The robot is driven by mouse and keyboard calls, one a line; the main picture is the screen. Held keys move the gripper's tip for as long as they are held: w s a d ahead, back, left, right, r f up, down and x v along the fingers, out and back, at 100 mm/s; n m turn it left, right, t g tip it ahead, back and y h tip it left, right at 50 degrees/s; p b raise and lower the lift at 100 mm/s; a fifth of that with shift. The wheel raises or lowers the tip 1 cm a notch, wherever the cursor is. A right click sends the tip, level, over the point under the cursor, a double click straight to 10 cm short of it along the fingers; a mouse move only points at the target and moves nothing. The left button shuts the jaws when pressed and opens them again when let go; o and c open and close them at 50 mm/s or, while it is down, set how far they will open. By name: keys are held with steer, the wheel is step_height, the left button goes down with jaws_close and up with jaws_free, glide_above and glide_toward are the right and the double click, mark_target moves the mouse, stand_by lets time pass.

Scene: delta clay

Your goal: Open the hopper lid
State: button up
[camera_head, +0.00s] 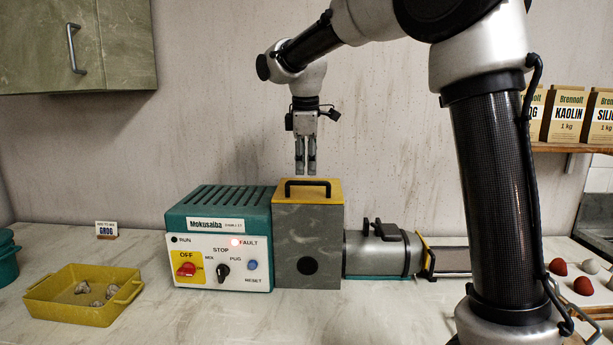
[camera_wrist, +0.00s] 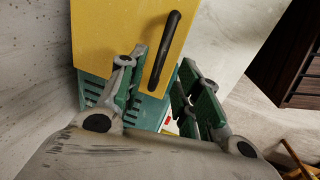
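The hopper (camera_head: 308,240) is a grey, marbled box on the pug mill, with a round dark spot low on its front. Its yellow lid (camera_head: 335,190) lies flat and closed on top. A black bar handle (camera_head: 307,183) stands on the lid. My gripper (camera_head: 306,173) points straight down just above the handle, with a slim gap between its fingers. In the wrist view, the yellow lid (camera_wrist: 110,35) fills the top middle. The handle (camera_wrist: 165,50) shows between the two separated green-padded fingers (camera_wrist: 162,68). Nothing is in their grip.
A metal barrel (camera_head: 375,253) extends right. A yellow tray (camera_head: 85,293) with clay lumps sits left. A cabinet (camera_head: 75,45) hangs upper left. My arm crosses the right side.

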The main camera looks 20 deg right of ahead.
mark_target(307, 182)
steer(key=shift+w+d+f, duration=0.1)
steer(key=shift+w+f, duration=0.1)
steer(key=shift+f, duration=0.8)
steer(key=shift+w+d+f, duration=0.1)
steer(key=shift+w+f, duration=0.05)
steer(key=shift+f, duration=0.8)
jaws_close()
